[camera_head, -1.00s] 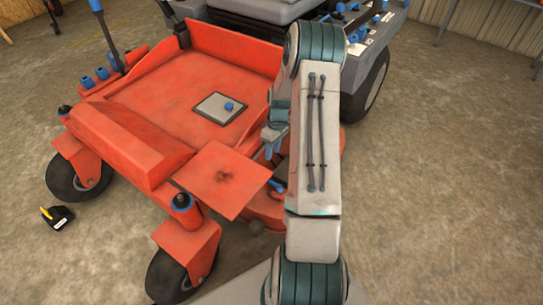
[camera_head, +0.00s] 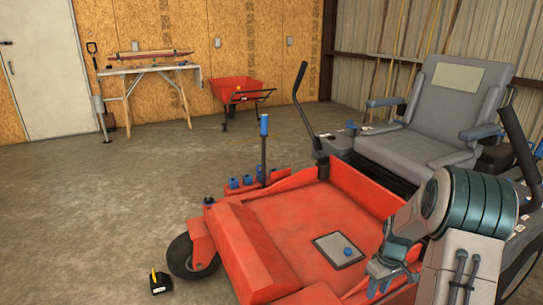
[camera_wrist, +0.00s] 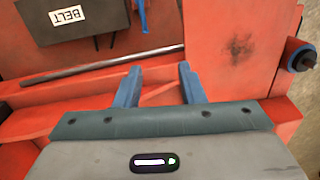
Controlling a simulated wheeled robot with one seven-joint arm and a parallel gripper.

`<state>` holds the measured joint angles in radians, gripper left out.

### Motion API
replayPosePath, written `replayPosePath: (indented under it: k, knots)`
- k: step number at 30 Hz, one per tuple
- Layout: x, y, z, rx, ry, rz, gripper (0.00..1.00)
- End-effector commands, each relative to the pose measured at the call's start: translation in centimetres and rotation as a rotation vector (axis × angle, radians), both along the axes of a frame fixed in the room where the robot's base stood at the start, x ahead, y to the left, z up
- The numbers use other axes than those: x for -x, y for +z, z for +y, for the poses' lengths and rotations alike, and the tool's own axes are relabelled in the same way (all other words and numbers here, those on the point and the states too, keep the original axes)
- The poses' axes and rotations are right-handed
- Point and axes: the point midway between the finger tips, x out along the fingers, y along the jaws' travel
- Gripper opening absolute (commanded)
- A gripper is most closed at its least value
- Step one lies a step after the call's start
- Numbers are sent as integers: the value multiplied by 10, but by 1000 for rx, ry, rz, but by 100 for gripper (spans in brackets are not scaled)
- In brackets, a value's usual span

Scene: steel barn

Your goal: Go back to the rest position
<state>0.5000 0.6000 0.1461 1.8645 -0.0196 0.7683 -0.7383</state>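My gripper shows in the wrist view (camera_wrist: 158,85), with its two blue fingers apart and nothing between them. It is over the red deck of a riding mower (camera_head: 300,225), near a dark box (camera_wrist: 95,22) marked BELT and a dark rod (camera_wrist: 100,66). In the head view my arm reaches in from the lower right. The gripper (camera_head: 376,284) is small there, at the lower end of the arm, in front of the red deck. Its fingertips are hard to make out in that view.
The mower's grey seat (camera_head: 430,110) and upright levers stand close to my arm. A black and yellow tape measure (camera_head: 160,283) lies on the floor at left. A workbench (camera_head: 150,70) and a red wheelbarrow (camera_head: 238,92) stand by the back wall. The floor between is clear.

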Motion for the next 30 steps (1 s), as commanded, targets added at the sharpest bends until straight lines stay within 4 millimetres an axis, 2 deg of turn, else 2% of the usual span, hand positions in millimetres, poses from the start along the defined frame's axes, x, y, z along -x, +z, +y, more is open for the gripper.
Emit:
replayPosePath:
  k: [1, 3, 8, 15, 21, 24, 27, 30]
  knots:
    - [4, 47, 11, 21, -10, -13, 36]
    - [11, 87, 25, 42, -33, -27, 36]
    - [34, 171, 57, 81, -91, -61, 36]
    - [81, 283, 101, 113, -186, -129, 36]
    - [129, 361, 132, 113, -267, -191, 36]
    - [154, 394, 145, 104, -308, -221, 36]
    - [176, 419, 155, 90, -346, -247, 36]
    - [194, 435, 161, 76, -375, -265, 36]
